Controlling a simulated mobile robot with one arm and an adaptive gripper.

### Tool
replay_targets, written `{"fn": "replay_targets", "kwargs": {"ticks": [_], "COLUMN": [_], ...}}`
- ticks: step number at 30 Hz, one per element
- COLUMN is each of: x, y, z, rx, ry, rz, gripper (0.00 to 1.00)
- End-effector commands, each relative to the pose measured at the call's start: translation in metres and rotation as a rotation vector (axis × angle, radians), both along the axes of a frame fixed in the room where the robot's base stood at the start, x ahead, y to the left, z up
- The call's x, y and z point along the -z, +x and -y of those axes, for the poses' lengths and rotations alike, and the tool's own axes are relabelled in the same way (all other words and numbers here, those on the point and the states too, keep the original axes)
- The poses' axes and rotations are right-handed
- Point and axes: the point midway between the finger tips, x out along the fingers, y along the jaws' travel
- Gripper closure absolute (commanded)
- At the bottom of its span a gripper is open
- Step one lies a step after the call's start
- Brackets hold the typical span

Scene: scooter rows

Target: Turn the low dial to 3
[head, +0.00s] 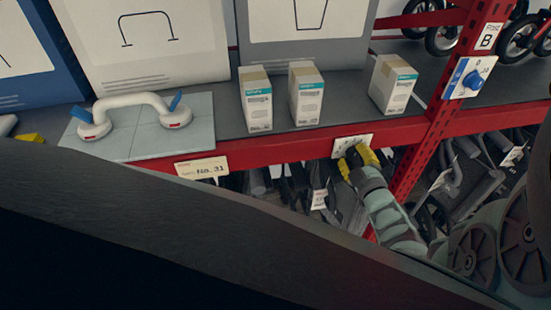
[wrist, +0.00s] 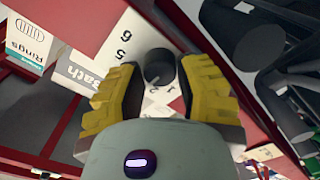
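The low dial is a dark round knob (wrist: 158,66) on a white number plate (wrist: 124,42), where a 6 and a 5 can be read in the wrist view. The plate (head: 352,141) also shows in the head view on the red shelf beam, with the knob hidden there. My gripper (head: 356,159) reaches up to the plate. In the wrist view its yellow fingers (wrist: 160,75) are apart, one on each side of the knob, with no clear contact. Where the knob points cannot be told.
A blue dial (head: 470,80) sits higher on the red post (head: 436,120). Small boxes (head: 306,94) and a white double-cup handle (head: 135,108) stand on the shelf above. Dark scooter parts (head: 465,180) crowd the lower level around my arm.

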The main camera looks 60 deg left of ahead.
Motion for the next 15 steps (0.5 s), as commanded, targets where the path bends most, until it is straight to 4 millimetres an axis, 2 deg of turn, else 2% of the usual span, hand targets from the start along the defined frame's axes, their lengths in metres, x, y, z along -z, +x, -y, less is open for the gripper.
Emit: {"fn": "replay_targets", "kwargs": {"ticks": [1,8,15], "x": [-0.0012,0.0003,0.0015], "y": [-0.0011,-0.0005,-0.0002], "z": [-0.0019,-0.0007,0.0003], "rx": [-0.005,-0.001,0.001], "ry": [0.002,-0.001,-0.004], "rz": [0.001,-0.002,-0.004], "gripper": [0.60,0.37,0.37]}}
